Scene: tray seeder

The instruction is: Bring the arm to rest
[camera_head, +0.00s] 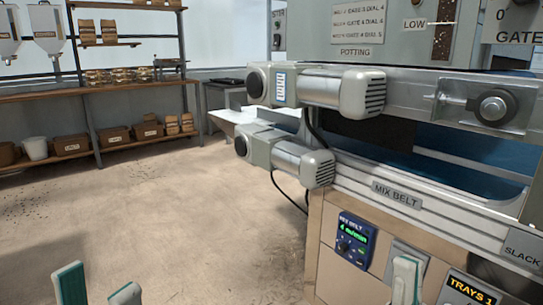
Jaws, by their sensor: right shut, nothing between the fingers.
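My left gripper (98,290) shows at the bottom left edge of the head view. Its two pale fingertips with green sides stand apart with bare floor between them, so it is open and empty. My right gripper (405,281) shows at the bottom right, in front of the machine's lower panel. Its fingertips are close together, shut with nothing between them. Only the fingertips of both grippers are in view; the arms are hidden below the picture's edge.
The seeder machine fills the right side, with a mix belt rail (397,195), motors (345,92) and a blue control display (355,240). Shelves (90,90) with boxes and a white bucket (36,148) stand at the back left. The floor (170,215) between is clear.

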